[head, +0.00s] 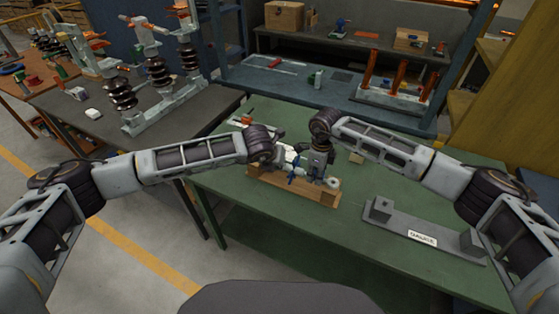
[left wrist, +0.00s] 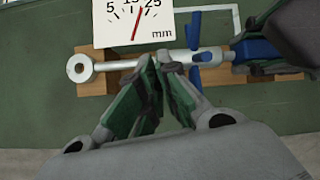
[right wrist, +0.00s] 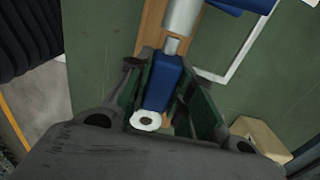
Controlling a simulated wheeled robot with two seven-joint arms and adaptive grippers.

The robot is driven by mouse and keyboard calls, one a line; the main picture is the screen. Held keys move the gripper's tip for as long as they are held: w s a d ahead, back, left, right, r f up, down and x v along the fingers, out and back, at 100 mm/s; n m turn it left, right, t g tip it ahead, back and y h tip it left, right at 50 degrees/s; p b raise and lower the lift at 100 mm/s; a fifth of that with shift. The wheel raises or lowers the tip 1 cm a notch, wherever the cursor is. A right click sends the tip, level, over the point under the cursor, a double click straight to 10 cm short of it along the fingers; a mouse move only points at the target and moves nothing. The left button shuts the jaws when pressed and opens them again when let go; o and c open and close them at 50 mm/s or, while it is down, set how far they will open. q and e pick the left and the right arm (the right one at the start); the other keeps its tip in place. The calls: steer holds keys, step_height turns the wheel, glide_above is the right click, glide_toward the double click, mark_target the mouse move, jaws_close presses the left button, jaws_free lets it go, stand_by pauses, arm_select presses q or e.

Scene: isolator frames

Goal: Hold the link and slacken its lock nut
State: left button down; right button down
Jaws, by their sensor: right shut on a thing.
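The link lies along a wooden stand (head: 290,190) on the green table. In the left wrist view its grey rod (left wrist: 125,63) has a round eye (left wrist: 80,68) at the left end. A blue cross-shaped nut (left wrist: 194,44) sits on the rod. My right gripper (right wrist: 163,80) is shut on the link's blue end piece (right wrist: 160,92), whose white ring (right wrist: 146,121) shows between the fingers. My left gripper (left wrist: 163,62) has its fingertips close together at the rod, between eye and blue nut. The tips hide the rod there, so contact is unclear.
A white dial card (left wrist: 136,20) marked in mm stands beside the rod. A grey gauge block (head: 412,226) lies at the table's right. The front left of the table is clear.

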arm_select(q)
steer(key=shift+s+a+f+t+h, duration=0.3)
steer(key=shift+s+f+t+h, duration=0.15)
steer(key=shift+f+t, duration=0.3)
steer(key=shift+s+a+t, duration=0.1)
steer(key=shift+t, duration=0.25)
arm_select(e)
steer(key=shift+d, duration=0.1)
arm_select(q)
steer(key=c, duration=1.7)
jaws_free()
steer(key=shift+o, duration=0.2)
steer(key=shift+s+a+r, duration=0.15)
steer(key=shift+s+r, duration=0.25)
steer(key=shift+r, duration=0.15)
arm_select(e)
steer(key=shift+w+d, duration=0.1)
steer(key=shift+w, duration=0.05)
arm_select(q)
steer(key=shift+o, duration=0.7)
steer(key=v, duration=1)
steer(key=shift+s+r, duration=0.25)
steer(key=shift+r, duration=0.1)
arm_select(e)
steer(key=shift+a, duration=0.25)
steer(key=c, duration=1.2)
jaws_free()
steer(key=shift+o, duration=0.2)
